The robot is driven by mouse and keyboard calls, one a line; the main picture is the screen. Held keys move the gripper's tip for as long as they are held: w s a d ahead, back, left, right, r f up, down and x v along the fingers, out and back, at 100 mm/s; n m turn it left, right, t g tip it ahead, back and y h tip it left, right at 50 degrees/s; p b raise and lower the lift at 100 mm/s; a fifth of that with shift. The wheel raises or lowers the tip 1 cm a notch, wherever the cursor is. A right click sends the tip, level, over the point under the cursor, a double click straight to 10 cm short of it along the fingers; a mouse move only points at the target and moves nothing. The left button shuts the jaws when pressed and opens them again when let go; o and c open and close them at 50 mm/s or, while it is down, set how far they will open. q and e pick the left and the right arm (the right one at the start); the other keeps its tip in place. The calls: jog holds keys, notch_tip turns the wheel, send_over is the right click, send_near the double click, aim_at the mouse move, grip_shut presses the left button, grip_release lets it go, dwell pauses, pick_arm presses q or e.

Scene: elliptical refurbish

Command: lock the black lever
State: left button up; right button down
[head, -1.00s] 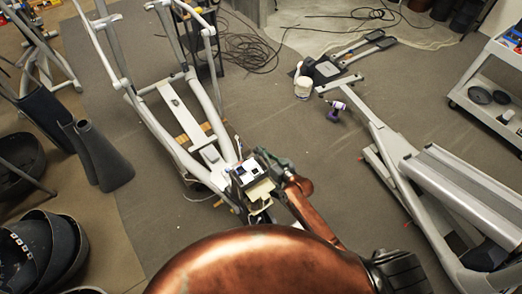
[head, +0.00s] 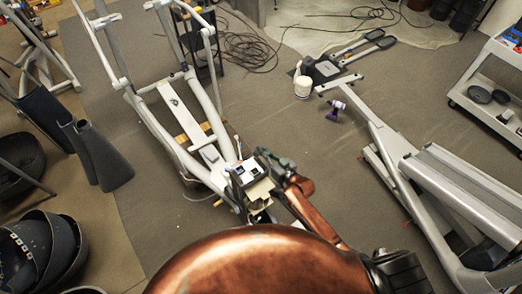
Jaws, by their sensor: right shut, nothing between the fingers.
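The elliptical machine (head: 174,110) has light grey rails and stands left of centre. At its near end is a small unit with white and black parts (head: 246,171) and a beige piece (head: 262,188) below it. My right gripper (head: 272,160) is shut and empty, at the right side of this unit, very close to it; I cannot tell whether they touch. A black lever cannot be made out at this size; it may be among the dark parts there or hidden by my gripper. My left gripper is not in view.
A purple drill (head: 336,110) and a white container (head: 303,87) are on the floor beyond. A second grey machine (head: 440,180) stands at the right, a grey cart (head: 480,105) at far right. Dark covers (head: 100,155) stand at the left. Floor between the machines is mostly clear.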

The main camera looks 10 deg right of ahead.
pick_arm(q)
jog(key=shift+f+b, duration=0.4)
jog(key=shift+b, duration=0.5)
pick_arm(e)
jog(key=r+v, duration=0.1)
jog(key=v, duration=0.9)
jog(key=shift+r, duration=0.25)
jog(key=shift+d, duration=0.1)
